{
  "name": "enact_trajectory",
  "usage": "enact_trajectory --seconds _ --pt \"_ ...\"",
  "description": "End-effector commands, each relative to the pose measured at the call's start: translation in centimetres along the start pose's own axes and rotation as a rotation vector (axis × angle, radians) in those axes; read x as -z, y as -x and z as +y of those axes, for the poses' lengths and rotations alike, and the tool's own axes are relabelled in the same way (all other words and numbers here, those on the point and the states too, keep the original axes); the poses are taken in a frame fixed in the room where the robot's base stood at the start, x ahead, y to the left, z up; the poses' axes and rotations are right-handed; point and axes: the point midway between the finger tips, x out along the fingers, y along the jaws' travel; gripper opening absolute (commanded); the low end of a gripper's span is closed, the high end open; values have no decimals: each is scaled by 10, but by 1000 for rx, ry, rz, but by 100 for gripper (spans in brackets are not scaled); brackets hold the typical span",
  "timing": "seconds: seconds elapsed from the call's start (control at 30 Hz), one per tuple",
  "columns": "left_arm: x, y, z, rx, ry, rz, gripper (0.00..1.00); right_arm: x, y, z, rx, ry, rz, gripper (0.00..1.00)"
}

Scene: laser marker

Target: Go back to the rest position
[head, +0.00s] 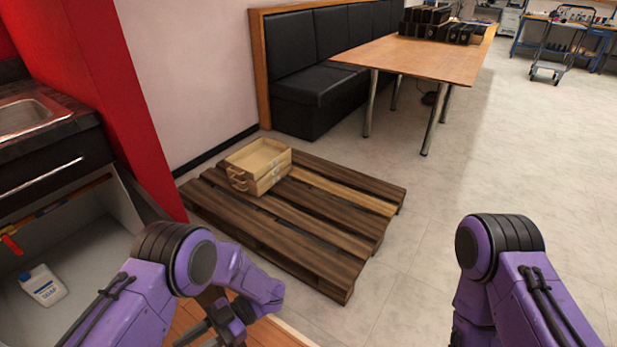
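My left arm comes in at the lower left, bent, with its purple forearm folded down. My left gripper (222,320) shows as dark parts near the bottom edge. Its fingertips are partly cut off, and I cannot tell whether it is open or shut. No held object shows there. My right arm stands at the lower right, bent at a purple and black joint. Its gripper is out of view below the picture.
A wooden crate (277,178) sits on a dark pallet (335,240) ahead. A wooden table (440,62) with black boxes (430,22) stands behind, beside a black bench (310,90). At left is a sink counter (60,135); a white jug (43,286) sits below. Floor at right is clear.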

Motion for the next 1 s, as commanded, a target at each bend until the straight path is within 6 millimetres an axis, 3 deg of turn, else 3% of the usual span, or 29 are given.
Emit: enact_trajectory --seconds 0.17,0.27,0.37,0.43,0.47,0.53,0.6,0.7,0.8,1.0 --pt "6 -38 49 -297 33 24 32 6 16 2 -1 0 -1 43" --pt "5 -58 86 -564 16 8 32 11 28 3 -1 1 -1 43" --pt "-4 -71 115 -876 -71 -67 32 17 43 4 -1 1 -1 43" --pt "-19 -77 119 -1116 -209 -185 32 23 56 5 -1 0 -1 43" --pt "-28 -80 112 -1215 -296 -260 32 25 62 6 -1 0 -1 43" --pt "-49 -92 73 -1387 -547 -479 32 31 76 7 -1 0 -1 43" --pt "-61 -105 24 -1452 -762 -670 32 34 82 8 -1 0 -1 43" --pt "-63 -120 -25 -1462 -950 -830 32 35 86 8 -1 0 -1 43" --pt "-62 -127 -49 -1454 -1039 -905 32 36 87 8 -1 1 -1 43" --pt "-63 -128 -55 -1453 -1059 -922 32 35 86 8 -1 0 -1 43"
